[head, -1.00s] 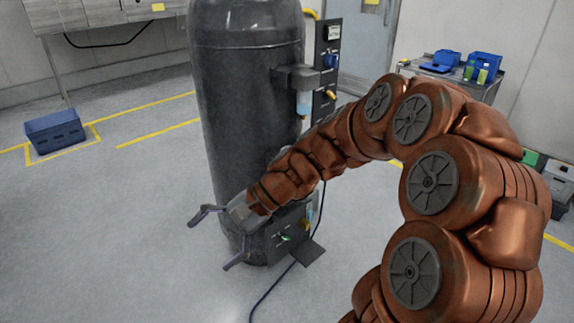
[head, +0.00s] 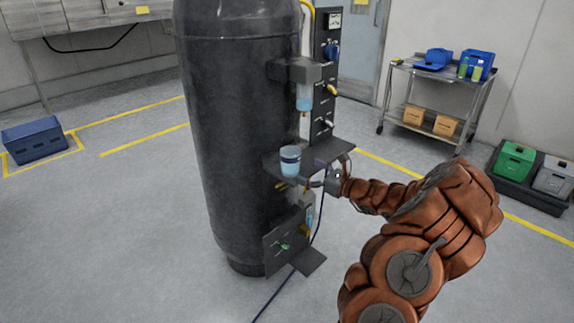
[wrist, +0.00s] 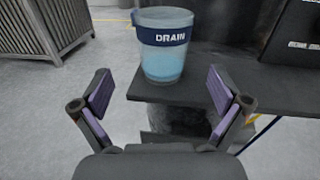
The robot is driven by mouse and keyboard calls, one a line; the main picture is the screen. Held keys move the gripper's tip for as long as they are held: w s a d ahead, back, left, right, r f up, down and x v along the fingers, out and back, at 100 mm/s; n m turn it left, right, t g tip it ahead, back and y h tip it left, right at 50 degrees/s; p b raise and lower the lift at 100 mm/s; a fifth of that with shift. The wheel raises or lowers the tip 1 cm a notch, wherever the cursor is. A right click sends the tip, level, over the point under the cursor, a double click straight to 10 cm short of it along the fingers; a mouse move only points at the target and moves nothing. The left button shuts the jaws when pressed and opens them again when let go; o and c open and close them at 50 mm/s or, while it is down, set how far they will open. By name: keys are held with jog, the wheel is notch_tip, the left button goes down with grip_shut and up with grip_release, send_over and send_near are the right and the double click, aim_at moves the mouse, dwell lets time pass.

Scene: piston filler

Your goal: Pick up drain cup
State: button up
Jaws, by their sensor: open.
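The drain cup (head: 290,160) stands upright on a dark shelf (head: 318,152) that juts from the tall black tank. In the wrist view the cup (wrist: 163,62) is clear, holds pale blue liquid and has a dark blue band reading DRAIN. My gripper (head: 318,183) is close to the shelf, to the right of and a little below the cup. In the wrist view my gripper (wrist: 162,92) is open, its purple pads apart on either side, with the cup beyond the fingertips and nothing between them. The far side of the cup is hidden.
The tall black tank (head: 235,130) stands behind the shelf. A filter bowl (head: 304,98) hangs above the cup, by a control panel (head: 325,70). A lower panel (head: 287,240) sits below. Open floor (head: 110,240) lies left. A trolley (head: 388,88) stands at back right.

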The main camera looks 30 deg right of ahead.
aim_at(299, 162)
jog(key=shift+x, duration=1.05)
jog(key=w, duration=0.1)
jog(key=w+r, duration=0.1)
jog(key=w, duration=0.1)
jog(key=w+a, duration=0.1)
jog(key=shift+w+a+r+p, duration=0.1)
jog(key=shift+w+r+p, duration=0.15)
jog(key=shift+p, duration=0.1)
jog(key=shift+w+a, duration=0.2)
jog(key=shift+w, duration=0.15)
jog(key=c, duration=1.3)
